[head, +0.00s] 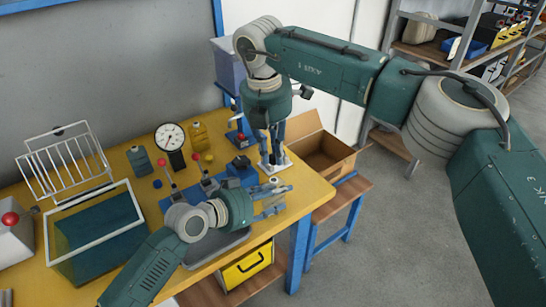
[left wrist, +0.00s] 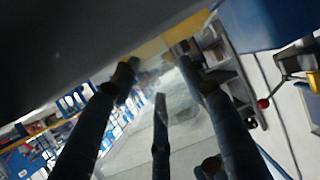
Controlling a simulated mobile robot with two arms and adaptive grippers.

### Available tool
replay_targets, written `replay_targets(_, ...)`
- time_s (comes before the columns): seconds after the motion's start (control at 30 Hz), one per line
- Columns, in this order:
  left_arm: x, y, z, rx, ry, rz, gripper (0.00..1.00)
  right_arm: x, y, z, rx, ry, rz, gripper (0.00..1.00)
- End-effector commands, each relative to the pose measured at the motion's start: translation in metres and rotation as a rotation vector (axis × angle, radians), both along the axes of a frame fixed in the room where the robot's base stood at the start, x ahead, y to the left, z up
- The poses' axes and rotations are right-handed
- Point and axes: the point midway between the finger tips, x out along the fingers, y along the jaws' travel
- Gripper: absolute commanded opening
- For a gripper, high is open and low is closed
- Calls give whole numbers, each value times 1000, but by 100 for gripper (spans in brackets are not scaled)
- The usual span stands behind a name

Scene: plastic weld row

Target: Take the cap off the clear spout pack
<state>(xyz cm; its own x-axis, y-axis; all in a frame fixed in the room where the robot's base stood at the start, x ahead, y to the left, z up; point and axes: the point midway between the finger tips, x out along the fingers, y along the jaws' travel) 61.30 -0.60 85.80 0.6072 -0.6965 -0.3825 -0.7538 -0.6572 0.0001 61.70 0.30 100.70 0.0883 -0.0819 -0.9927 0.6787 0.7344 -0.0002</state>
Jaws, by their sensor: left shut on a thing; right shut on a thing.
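My left gripper (head: 275,201) reaches in low over the table's right end, its fingers pointing right. It is shut on the clear spout pack, which is hard to make out in the head view. In the left wrist view the pack shows as a see-through pale film (left wrist: 172,88) between the dark fingers (left wrist: 160,85). My right gripper (head: 273,157) points straight down just above and behind the left one. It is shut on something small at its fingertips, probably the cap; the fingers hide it. I cannot tell whether cap and spout still touch.
The yellow table (head: 312,190) holds a dial gauge (head: 170,137), red-knobbed levers, a wire rack (head: 65,165) and a white-rimmed teal bin (head: 97,232). An open cardboard box (head: 325,150) stands right of the table. A yellow drawer box (head: 246,266) sits below.

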Motion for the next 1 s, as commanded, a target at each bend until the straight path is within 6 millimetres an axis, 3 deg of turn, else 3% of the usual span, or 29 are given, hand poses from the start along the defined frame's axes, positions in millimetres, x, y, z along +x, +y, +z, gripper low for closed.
replay_targets(0.07, 0, 0, 0, -1, -1, 0, 0, 0, 0, 0, 0, 0, 0, 0)
replay_targets(0.1, 0, 0, 0, -1, -1, 0, 49, 0, 0, 0, 0, 0, 0, 0)
replay_targets(0.2, 0, 0, 0, -1, -1, 0, 66, 0, 0, 0, 0, 0, 0, 0)
replay_targets(0.57, -3, 5, 2, 1, -1, 1, 66, 0, 0, -1, 0, 0, 0, 0)
replay_targets(1.0, -55, 64, 34, 4, -1, 0, 66, 0, 0, -1, 0, 0, 0, 0)
